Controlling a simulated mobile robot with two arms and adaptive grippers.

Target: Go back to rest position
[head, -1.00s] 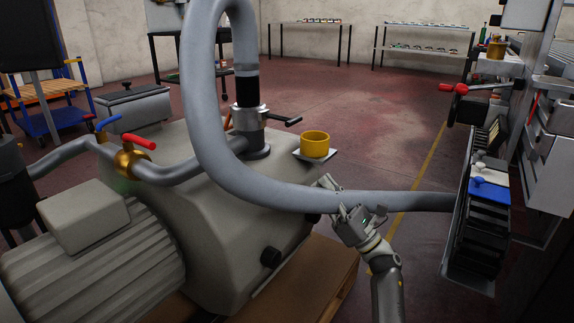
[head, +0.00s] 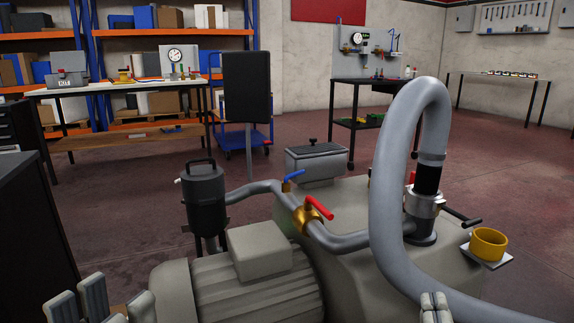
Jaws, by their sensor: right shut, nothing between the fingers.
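My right gripper (head: 435,304) shows at the bottom edge, right of centre, in front of the grey hose. Its fingertips are together with nothing between them. The rest of that arm is below the picture. Pale finger parts of my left gripper (head: 98,304) show at the lower left corner. They stand apart, with gaps between them, and I see nothing held there. The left wrist and arm are cut off by the bottom edge.
A vacuum pump (head: 290,285) with a looping grey hose (head: 388,185) fills the lower middle. A yellow cup (head: 488,243) sits on its right side. A dark cabinet (head: 35,230) stands at the left.

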